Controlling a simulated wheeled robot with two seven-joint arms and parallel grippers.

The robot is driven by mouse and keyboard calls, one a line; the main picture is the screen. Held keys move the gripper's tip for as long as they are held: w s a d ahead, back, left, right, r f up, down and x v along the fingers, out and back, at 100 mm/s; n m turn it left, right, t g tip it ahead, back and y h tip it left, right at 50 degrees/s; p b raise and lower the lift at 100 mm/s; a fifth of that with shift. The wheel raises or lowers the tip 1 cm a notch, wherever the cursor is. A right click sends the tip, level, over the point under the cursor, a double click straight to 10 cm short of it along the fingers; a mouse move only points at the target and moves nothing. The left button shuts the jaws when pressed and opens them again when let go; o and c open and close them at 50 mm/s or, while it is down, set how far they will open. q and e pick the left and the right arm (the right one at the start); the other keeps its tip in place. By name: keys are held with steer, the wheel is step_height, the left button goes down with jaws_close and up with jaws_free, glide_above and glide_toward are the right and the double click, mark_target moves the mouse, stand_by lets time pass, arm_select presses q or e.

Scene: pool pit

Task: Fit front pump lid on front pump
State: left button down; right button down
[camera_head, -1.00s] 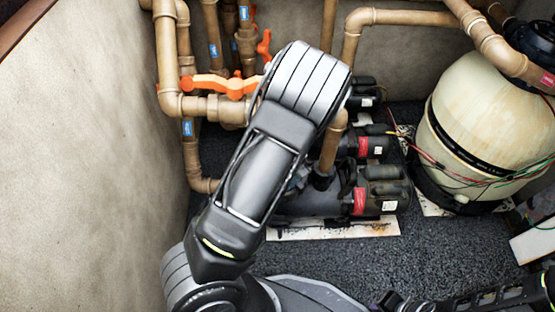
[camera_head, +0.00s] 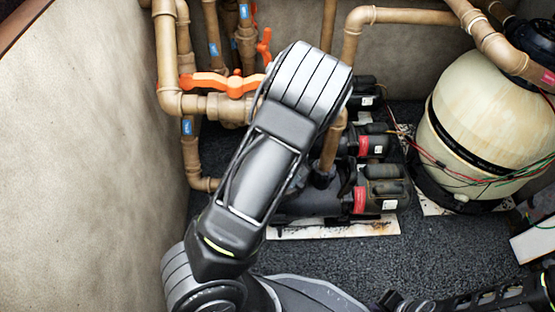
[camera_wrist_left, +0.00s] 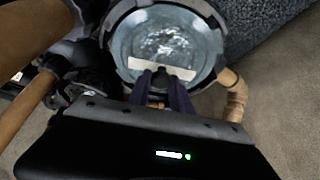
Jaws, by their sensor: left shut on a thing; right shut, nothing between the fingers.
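The front pump (camera_head: 383,190) lies on a pale base plate in the head view, its black motor with a red label pointing right. Its left end is hidden behind my left arm. In the left wrist view, a round clear lid with a dark notched ring (camera_wrist_left: 165,40) fills the top middle. My left gripper (camera_wrist_left: 163,82) is shut at the lid's near edge, holding it. I cannot tell whether the lid touches the pump or hangs just above it. My left gripper is hidden in the head view. My right gripper (camera_head: 388,301) is shut and empty at the bottom edge, away from the pump.
More pumps (camera_head: 372,143) stand behind the front one. Tan pipes with orange valve handles (camera_head: 225,85) run along the back left. A large cream filter tank (camera_head: 475,120) with loose wires stands at right. The dark gravel floor (camera_head: 440,250) in front of the pump is clear.

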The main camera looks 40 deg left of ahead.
stand_by(0.3)
arm_select(q)
steer(key=c, duration=1.1)
jaws_free()
steer(key=shift+r+p, duration=0.7)
steer(key=shift+r+p, duration=0.7)
steer(key=shift+p, duration=0.05)
steer(key=shift+r, duration=0.1)
steer(key=shift+r+p, duration=0.6)
steer(key=shift+p, duration=0.1)
